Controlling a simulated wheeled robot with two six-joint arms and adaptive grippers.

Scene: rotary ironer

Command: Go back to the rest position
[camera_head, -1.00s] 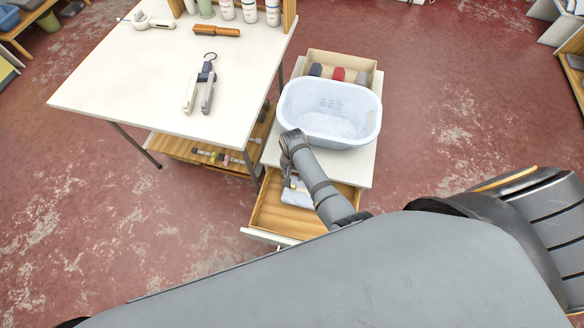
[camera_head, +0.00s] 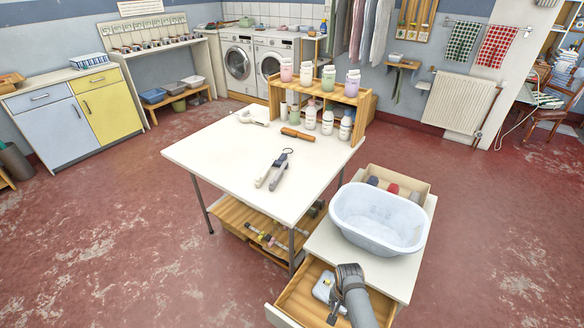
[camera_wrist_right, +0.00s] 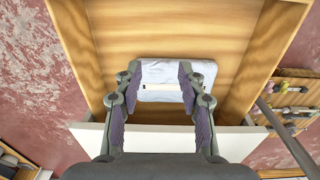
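My right gripper (camera_head: 347,272) reaches down over the open wooden drawer (camera_head: 296,302) of the white cabinet in the head view. In the right wrist view its two fingers (camera_wrist_right: 158,75) are apart, with nothing seen clamped between them. A pale blue-white item (camera_wrist_right: 203,68) lies in the drawer below and between the fingertips. It also shows beside the gripper in the head view (camera_head: 322,287). I cannot tell how far the fingertips are above it. My left gripper is not in view.
A pale blue basin (camera_head: 380,222) stands on the cabinet (camera_head: 408,272), in front of a box of rolled cloths. The white table (camera_head: 215,155) beside it holds a two-armed tool (camera_head: 273,172), a brush (camera_head: 297,134) and a bottle shelf. The red floor is open at right and left.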

